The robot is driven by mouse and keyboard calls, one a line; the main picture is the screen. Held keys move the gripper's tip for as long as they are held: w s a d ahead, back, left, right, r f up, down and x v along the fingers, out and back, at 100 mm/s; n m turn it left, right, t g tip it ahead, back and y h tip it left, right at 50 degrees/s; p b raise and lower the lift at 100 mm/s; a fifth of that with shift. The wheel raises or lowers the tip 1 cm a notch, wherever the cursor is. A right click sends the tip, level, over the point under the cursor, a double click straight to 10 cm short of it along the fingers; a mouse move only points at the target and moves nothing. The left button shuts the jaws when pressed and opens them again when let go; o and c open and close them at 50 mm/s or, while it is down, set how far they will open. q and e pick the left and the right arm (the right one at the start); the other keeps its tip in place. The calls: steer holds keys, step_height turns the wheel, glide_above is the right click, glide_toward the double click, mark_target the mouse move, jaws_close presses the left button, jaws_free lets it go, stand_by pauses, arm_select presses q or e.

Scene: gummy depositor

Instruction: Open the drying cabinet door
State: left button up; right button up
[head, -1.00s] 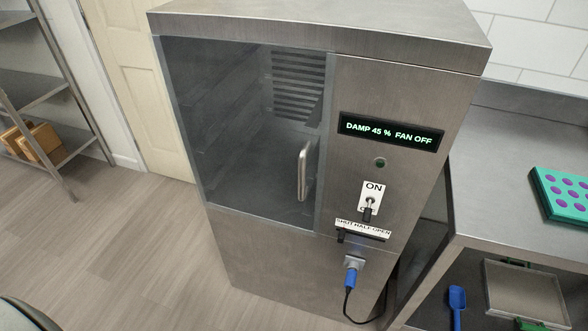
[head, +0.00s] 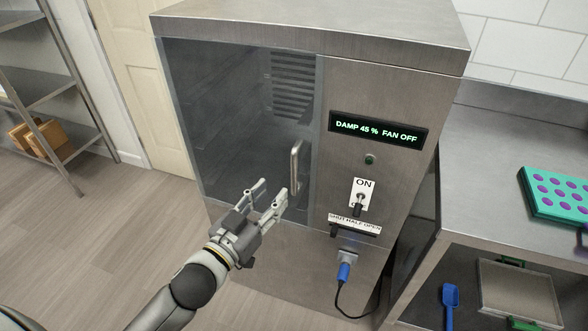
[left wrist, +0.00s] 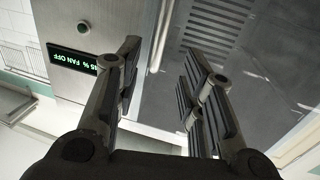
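The drying cabinet (head: 390,85) is a steel box with a dark glass door (head: 225,110) on its left side, and the door is shut. A vertical metal handle (head: 296,168) stands at the door's right edge. My left gripper (head: 270,190) is open and empty, in front of the glass, just left of and below the handle. In the left wrist view the handle (left wrist: 160,40) shows beyond and between the two open fingers, apart from them. My right gripper is not in view.
Right of the door are a display (head: 378,130) reading damp 45 % and fan off, a toggle switch (head: 361,200), a slider (head: 354,230) and a blue plug (head: 344,272). A steel table (head: 480,190) with a teal mould (head: 560,195) stands at right. A shelf rack (head: 50,130) stands at left.

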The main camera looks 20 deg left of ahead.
mark_target(293, 172)
arm_select(q)
steer(key=p+x, duration=0.1)
steer(key=x, duration=0.8)
steer(key=shift+w, duration=0.25)
steer(key=shift+w+d+f+p, duration=0.1)
steer(key=shift+w+d+p, duration=0.15)
steer(key=shift+w, duration=0.3)
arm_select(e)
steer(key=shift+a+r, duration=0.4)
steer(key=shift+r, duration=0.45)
arm_select(q)
steer(key=shift+c, duration=0.4)
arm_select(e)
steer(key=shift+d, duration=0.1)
arm_select(q)
jaws_close()
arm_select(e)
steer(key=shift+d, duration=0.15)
